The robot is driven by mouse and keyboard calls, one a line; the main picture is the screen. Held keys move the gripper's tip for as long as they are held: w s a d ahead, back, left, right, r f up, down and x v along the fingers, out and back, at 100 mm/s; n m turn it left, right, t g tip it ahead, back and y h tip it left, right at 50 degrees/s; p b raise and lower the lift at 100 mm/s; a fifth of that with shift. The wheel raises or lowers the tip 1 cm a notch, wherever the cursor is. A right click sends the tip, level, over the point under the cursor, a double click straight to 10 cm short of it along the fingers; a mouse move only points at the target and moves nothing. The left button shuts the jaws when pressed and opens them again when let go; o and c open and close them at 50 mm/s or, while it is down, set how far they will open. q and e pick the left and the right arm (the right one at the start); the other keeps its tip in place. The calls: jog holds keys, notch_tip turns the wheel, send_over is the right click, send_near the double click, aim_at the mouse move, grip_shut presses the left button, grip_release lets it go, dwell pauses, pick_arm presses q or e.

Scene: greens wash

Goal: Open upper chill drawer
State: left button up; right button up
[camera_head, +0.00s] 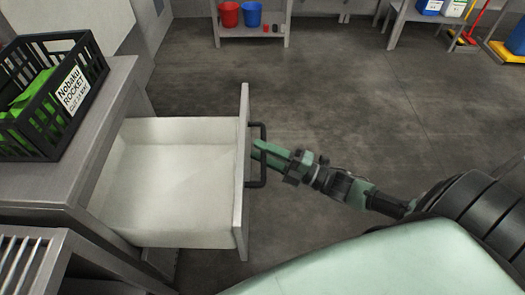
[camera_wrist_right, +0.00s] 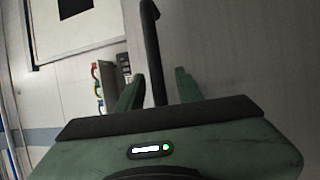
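The upper chill drawer (camera_head: 170,190) is pulled well out of the grey counter unit in the head view. Its pale inside is empty. A black bar handle (camera_head: 263,155) is on its front panel (camera_head: 243,180). My right gripper (camera_head: 262,150) is at this handle, coming from the right. In the right wrist view, the handle bar (camera_wrist_right: 152,50) stands between the two green fingers (camera_wrist_right: 158,88). The fingers are apart, with a narrow gap showing on either side of the bar. My left gripper is not in view.
A black crate (camera_head: 88,65) of green packs, labelled Nobaku Rocket, stands on the counter (camera_head: 45,180) above the drawer. A metal rack (camera_head: 25,265) is at lower left. Red (camera_head: 229,14) and blue (camera_head: 252,14) buckets stand on a far shelf. The floor (camera_head: 330,100) beyond is clear.

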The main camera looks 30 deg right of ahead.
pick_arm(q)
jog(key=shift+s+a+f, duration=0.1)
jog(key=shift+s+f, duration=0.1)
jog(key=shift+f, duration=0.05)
pick_arm(e)
jog(key=v, duration=0.7)
jog(key=shift+s+d, duration=0.3)
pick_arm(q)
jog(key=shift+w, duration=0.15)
pick_arm(e)
jog(key=shift+f, duration=0.1)
